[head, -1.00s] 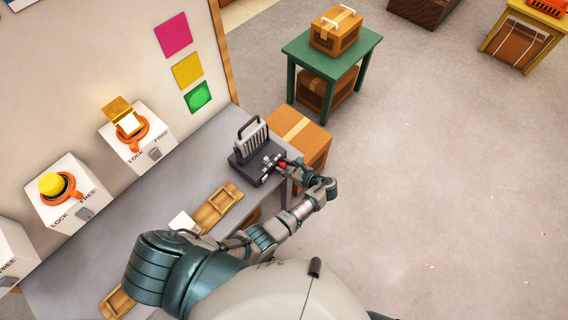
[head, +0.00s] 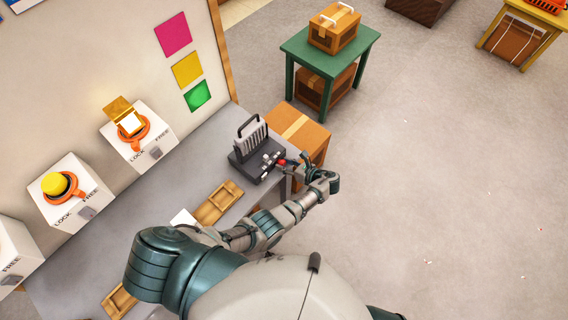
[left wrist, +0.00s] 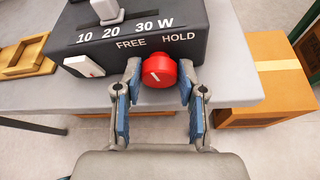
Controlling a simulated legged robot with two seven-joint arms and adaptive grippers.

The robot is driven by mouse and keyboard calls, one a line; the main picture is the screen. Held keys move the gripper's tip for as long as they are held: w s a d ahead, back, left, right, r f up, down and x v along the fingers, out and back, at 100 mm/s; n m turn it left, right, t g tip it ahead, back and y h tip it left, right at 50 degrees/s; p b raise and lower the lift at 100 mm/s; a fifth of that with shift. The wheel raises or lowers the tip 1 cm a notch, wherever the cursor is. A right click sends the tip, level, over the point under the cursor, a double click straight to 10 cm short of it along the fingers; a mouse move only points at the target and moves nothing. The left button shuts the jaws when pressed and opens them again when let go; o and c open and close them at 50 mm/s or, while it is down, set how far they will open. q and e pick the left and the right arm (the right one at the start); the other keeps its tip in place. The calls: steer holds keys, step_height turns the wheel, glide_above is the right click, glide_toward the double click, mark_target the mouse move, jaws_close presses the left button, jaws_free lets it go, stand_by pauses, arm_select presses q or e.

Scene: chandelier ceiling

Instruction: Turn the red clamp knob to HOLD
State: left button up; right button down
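The red clamp knob (left wrist: 160,71) is on the front of a dark box (left wrist: 215,45) in the left wrist view, below the words FREE and HOLD. Its white line slants toward the upper left, on the FREE side. In the head view the red knob (head: 282,162) is a small spot at the box's right side. My left gripper (left wrist: 160,72) has one finger on each side of the knob, spread apart; narrow gaps seem to show, though contact is hard to judge. In the head view my left gripper (head: 291,162) is at the box's front. My right gripper is not in view.
The box stands on a grey bench (head: 215,150) near its edge. A white switch (left wrist: 84,66) sits left of the knob, under 10, 20, 30 W. A wooden tray (head: 218,203) is beside the box. A cardboard box (left wrist: 265,80) stands low to the right.

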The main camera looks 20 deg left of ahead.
arm_select(q)
steer(key=shift+o, duration=1.3)
steer(key=shift+d, duration=0.1)
steer(key=shift+d+r, duration=0.1)
steer(key=shift+d, duration=0.05)
step_height(320, 180, up, 10)
steer(key=shift+w+d, duration=0.1)
